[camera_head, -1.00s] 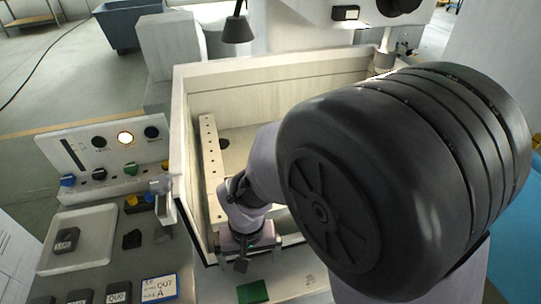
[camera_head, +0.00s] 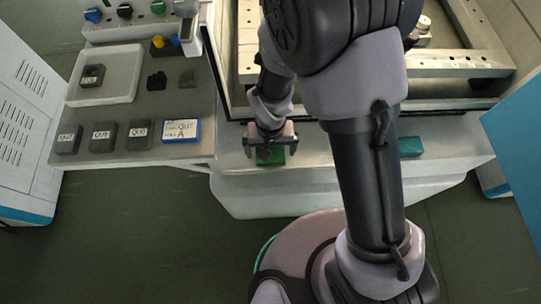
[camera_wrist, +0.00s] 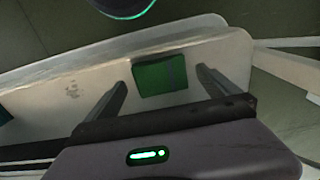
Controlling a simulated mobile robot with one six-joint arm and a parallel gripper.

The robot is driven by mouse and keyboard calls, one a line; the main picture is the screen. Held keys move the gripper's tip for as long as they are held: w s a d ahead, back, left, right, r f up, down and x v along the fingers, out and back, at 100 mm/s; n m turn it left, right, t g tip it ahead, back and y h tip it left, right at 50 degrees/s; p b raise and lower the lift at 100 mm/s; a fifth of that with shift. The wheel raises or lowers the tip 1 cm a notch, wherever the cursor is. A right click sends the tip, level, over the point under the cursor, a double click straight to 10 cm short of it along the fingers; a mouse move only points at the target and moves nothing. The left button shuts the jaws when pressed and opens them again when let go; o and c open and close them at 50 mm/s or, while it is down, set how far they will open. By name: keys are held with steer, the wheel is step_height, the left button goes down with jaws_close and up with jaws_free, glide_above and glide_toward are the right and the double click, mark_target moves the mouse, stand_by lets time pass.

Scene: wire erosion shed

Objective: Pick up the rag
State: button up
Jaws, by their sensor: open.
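A green, folded, flat square, which looks like the rag (camera_head: 270,158), lies on the pale front ledge of the machine. In the wrist view the two fingers of my gripper (camera_wrist: 162,84) stand apart, one on each side of the rag's near part. I see no contact with it. The gripper partly hides the rag in the head view.
A teal item (camera_head: 410,147) lies on the same ledge to the right of my arm. The side bench at left holds a white tray (camera_head: 120,62), several dark blocks and a blue-edged label card (camera_head: 181,130). The tank wall stands behind the ledge.

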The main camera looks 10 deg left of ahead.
step_height(320, 180, down, 3)
steer(key=shift+r+b, duration=0.1)
steer(key=shift+b, duration=0.2)
steer(key=shift+r, duration=0.15)
steer(key=shift+c, duration=0.7)
steer(key=c, duration=1.3)
steer(key=shift+o, duration=0.2)
step_height(320, 180, up, 4)
steer(key=p, duration=0.2)
steer(key=shift+r+p, duration=0.1)
steer(key=shift+p, duration=0.3)
steer(key=s+a+p, duration=0.1)
steer(key=s+a, duration=0.2)
steer(key=s, duration=0.4)
steer(key=s+a, duration=0.3)
steer(key=s, duration=0.4)
steer(key=shift+s+r+p, duration=0.35)
steer(key=shift+p, duration=0.05)
